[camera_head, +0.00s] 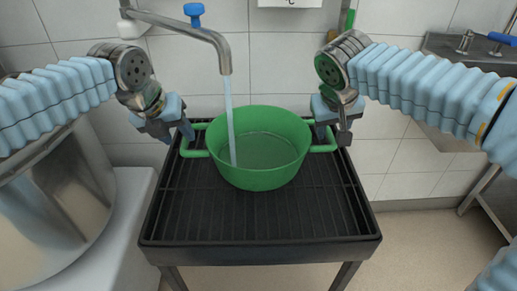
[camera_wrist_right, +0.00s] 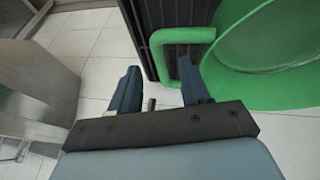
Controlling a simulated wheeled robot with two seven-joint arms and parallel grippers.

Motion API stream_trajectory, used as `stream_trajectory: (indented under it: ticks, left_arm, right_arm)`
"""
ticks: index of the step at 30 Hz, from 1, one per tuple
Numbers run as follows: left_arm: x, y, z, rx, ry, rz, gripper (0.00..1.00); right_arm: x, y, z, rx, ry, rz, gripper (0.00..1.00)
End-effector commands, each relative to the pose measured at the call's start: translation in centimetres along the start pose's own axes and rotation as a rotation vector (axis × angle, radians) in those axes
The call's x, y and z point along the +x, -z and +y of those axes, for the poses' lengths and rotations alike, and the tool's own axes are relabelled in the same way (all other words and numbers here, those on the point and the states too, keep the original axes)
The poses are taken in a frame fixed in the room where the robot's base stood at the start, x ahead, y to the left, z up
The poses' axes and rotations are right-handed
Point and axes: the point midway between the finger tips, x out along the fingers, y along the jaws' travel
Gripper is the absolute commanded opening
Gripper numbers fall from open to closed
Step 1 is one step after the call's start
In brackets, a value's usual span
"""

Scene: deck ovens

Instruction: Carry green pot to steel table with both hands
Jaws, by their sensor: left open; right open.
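The green pot (camera_head: 258,176) stands upright on a black slatted stand (camera_head: 258,220) under a running tap. It has a loop handle on each side. My left gripper (camera_head: 176,133) is open beside the pot's left handle (camera_head: 193,152). My right gripper (camera_head: 333,134) is open at the pot's right handle (camera_head: 327,147). In the right wrist view the open fingers (camera_wrist_right: 160,88) are near the right handle (camera_wrist_right: 184,62), with the pot (camera_wrist_right: 270,62) to the right. Neither gripper visibly holds a handle. No steel table can be clearly identified.
A steel tap (camera_head: 205,35) with a blue knob pours water (camera_head: 230,120) into the pot. A large steel vessel (camera_head: 50,205) stands at the left. A steel sink unit (camera_head: 440,110) is at the right. Tiled floor (camera_head: 420,245) is clear at the lower right.

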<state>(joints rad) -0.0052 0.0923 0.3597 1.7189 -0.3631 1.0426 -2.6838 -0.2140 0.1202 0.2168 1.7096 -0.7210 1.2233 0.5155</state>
Motion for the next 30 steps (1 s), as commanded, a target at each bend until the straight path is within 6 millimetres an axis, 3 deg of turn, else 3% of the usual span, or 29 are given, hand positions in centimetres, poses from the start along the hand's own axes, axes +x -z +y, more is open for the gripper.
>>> stream_trajectory:
  ticks: [6,12,25,30]
  left_arm:
    - [4.2,0.0,0.0,0.001,0.0,0.002,0.46]
    - [6.5,0.0,0.0,0.0,0.0,0.002,0.46]
    - [7.2,0.0,0.0,0.0,0.0,-0.001,0.46]
    - [7.2,0.0,0.0,0.0,0.0,0.0,0.2]
  right_arm:
    - [4.2,-0.1,0.0,0.0,-0.001,-0.003,0.47]
    - [6.5,0.0,0.0,0.0,0.0,-0.002,0.47]
    - [7.2,0.0,0.0,-0.001,0.0,0.001,0.47]
    - [7.2,0.0,0.0,0.0,0.0,0.0,0.2]
